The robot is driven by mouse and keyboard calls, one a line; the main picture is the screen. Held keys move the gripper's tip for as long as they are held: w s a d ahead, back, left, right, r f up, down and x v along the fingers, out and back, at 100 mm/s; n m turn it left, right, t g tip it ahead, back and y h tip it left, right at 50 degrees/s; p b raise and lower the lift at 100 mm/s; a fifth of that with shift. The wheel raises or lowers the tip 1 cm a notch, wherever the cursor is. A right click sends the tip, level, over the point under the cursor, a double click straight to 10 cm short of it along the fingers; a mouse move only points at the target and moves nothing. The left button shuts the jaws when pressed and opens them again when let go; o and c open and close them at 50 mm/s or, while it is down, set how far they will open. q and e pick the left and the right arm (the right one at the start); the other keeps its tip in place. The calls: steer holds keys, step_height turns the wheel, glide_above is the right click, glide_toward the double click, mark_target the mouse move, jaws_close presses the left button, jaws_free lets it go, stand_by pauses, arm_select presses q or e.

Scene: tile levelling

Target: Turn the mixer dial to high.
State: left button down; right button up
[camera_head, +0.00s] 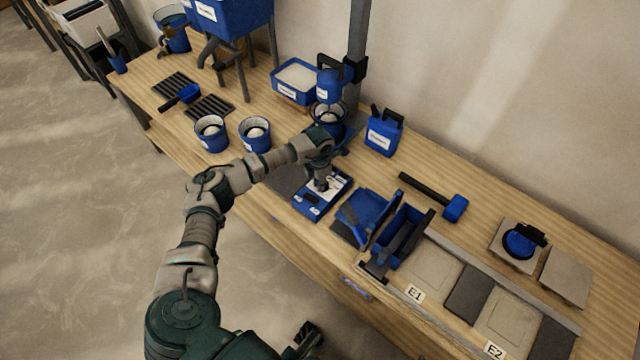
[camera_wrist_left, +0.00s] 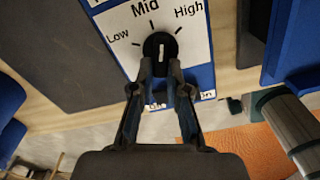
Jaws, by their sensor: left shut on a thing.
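The mixer control box (camera_head: 309,211) is blue with a white panel and lies on the table in the head view. In the left wrist view its white panel (camera_wrist_left: 118,22) reads Low, Mid and High, with tick marks around a round black dial (camera_wrist_left: 160,45). A short white line on the dial runs roughly up and down in that view; I cannot tell for sure which mark it points to. My left gripper (camera_wrist_left: 160,72) is shut on the dial. In the head view my left gripper (camera_head: 322,183) is over the box and hides the dial.
The mixer (camera_head: 328,86) hangs on a post above a blue bucket (camera_head: 329,118). A blue jerrycan (camera_head: 383,133), an open blue box (camera_head: 402,238) and a mallet (camera_head: 453,207) are to the right. Two buckets stand left of my arm. A dark part of mine shows at the bottom edge.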

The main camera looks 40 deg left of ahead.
arm_select(q)
steer(key=shift+w+a+r+m, duration=0.15)
steer(key=shift+w+m, duration=0.2)
steer(key=shift+m, duration=1.45)
steer(key=m, duration=0.1)
steer(key=m+b, duration=0.1)
steer(key=m, duration=0.1)
steer(key=shift+w+a, duration=0.15)
steer(key=shift+w, duration=0.05)
steer(key=shift+m, duration=0.6)
arm_select(e)
steer(key=shift+w+a+r+t+y, duration=0.15)
steer(key=shift+w+a+r+t, duration=0.25)
steer(key=shift+w, duration=0.25)
steer(key=shift+w+a+r+t+y, duration=0.15)
steer(key=shift+w+r+t, duration=0.1)
steer(key=shift+w+t, duration=0.35)
steer(key=shift+w+a+r+t+y, duration=0.1)
steer(key=shift+w+a+r+t, duration=0.25)
steer(key=shift+w, duration=0.4)
arm_select(q)
steer(key=c, duration=1.3)
jaws_free()
steer(key=shift+o, duration=0.7)
steer(key=shift+w+f, duration=0.1)
steer(key=shift+f, duration=0.15)
arm_select(e)
steer(key=shift+w+d, duration=0.1)
steer(key=shift+w, duration=0.1)
